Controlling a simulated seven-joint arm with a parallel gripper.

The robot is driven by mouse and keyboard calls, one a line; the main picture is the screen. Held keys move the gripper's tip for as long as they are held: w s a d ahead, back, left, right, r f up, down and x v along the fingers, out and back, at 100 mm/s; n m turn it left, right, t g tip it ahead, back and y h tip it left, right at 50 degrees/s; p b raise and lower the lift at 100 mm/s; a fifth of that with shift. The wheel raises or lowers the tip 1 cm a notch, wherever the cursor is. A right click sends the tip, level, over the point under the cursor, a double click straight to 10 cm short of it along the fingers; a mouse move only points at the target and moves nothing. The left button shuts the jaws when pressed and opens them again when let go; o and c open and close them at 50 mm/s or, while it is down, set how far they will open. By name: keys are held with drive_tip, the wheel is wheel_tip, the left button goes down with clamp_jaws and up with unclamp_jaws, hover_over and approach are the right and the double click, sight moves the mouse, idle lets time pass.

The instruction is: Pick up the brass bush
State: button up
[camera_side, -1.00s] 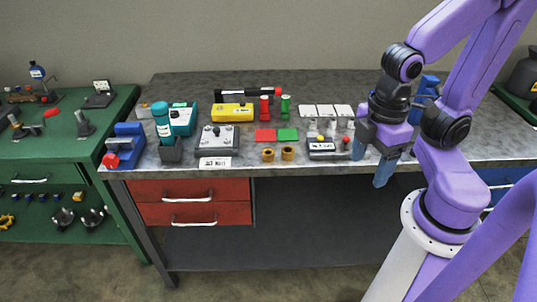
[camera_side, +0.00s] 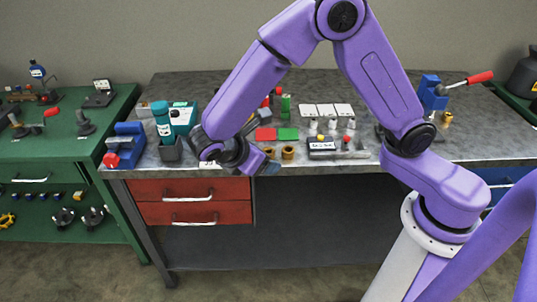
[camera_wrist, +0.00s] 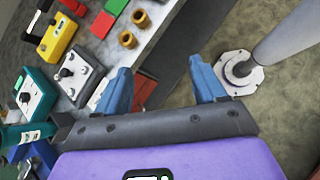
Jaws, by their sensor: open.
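Two brass bushes stand side by side near the front edge of the bench, a left one (camera_side: 269,152) and a right one (camera_side: 288,152). In the wrist view they show at the top, one higher (camera_wrist: 141,18) and one lower (camera_wrist: 127,40). Another small brass piece (camera_side: 447,117) stands by the blue press at the right. My gripper (camera_side: 270,168) is at the bench's front edge, left of and close to the two bushes in the side view. In the wrist view my gripper (camera_wrist: 160,70) has its blue fingers wide apart with nothing between them.
Red (camera_side: 265,134) and green (camera_side: 288,134) plates lie behind the bushes. A grey block with small parts (camera_side: 322,146) is to their right. A blue press with a red handle (camera_side: 432,92) stands at the right. A teal bottle (camera_side: 162,124) stands at the left.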

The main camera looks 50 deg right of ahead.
drive_tip(key=w+a+f+n+t+h, duration=0.2)
drive_tip(key=w+a+f+n+h, duration=0.1)
drive_tip(key=w+f+h, duration=0.3)
approach(270, 150)
drive_tip(key=d, duration=0.2)
drive_tip(key=shift+y, duration=0.4)
drive_tip(key=shift+x, duration=2.7)
drive_tip(key=shift+w+r, duration=0.15)
drive_tip(key=c, duration=1.2)
drive_tip(key=shift+c, duration=0.2)
